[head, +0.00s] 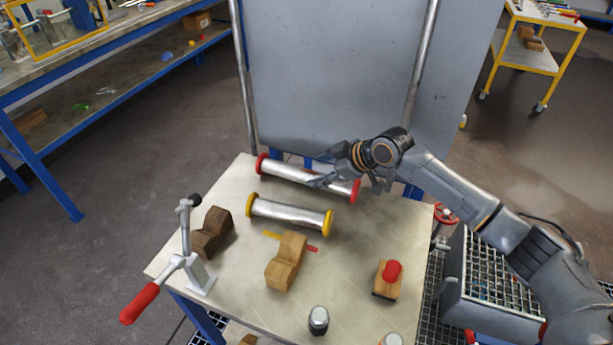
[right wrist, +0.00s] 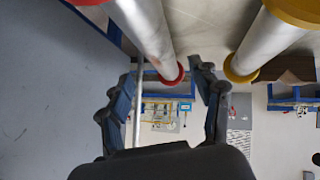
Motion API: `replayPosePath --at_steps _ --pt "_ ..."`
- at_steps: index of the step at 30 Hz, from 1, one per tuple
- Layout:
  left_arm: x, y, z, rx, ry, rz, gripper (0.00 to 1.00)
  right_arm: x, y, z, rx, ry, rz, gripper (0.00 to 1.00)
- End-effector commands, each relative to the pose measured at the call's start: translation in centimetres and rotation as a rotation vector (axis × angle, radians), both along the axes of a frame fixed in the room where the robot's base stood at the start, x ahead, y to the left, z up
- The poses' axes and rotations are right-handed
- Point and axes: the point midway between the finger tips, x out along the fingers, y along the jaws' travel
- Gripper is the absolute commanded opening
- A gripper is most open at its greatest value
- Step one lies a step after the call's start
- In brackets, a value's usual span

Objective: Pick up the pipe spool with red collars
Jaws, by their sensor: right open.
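The pipe spool with red collars (head: 290,172) lies on the far part of the table, a silver tube with a red collar at each end. My right gripper (head: 342,181) is over its right part, open, and hides some of the tube. In the right wrist view the spool (right wrist: 148,35) runs between the two spread fingers (right wrist: 165,80), with a red collar near the fingertips. I see no finger clearly touching it. My left gripper is not in view.
A spool with yellow collars (head: 288,214) lies nearer, close by. Wooden V-blocks (head: 286,262), a red-handled clamp (head: 187,250) and a red-topped wooden block (head: 387,281) stand on the table (head: 345,270). A grey panel (head: 335,70) rises behind it.

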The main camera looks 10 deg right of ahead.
Motion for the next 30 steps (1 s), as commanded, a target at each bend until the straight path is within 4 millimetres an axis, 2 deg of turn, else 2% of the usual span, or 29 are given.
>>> replayPosePath --at_steps 5,14,23,24,30 --pt "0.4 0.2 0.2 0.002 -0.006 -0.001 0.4 0.6 0.5 -0.9 0.001 0.002 -0.001 0.65" --pt "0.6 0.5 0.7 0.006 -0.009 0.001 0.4 2.6 2.1 -3.9 0.001 0.002 -0.001 0.65" --pt "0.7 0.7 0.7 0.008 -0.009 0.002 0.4 3.0 2.3 -4.3 0.0 0.0 0.0 0.65" --pt "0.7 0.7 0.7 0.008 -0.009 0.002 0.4 3.0 2.3 -4.3 0.0 0.0 0.0 0.63" --pt "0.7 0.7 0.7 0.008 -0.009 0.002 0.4 2.9 2.3 -4.3 -0.001 0.001 0.0 0.22"
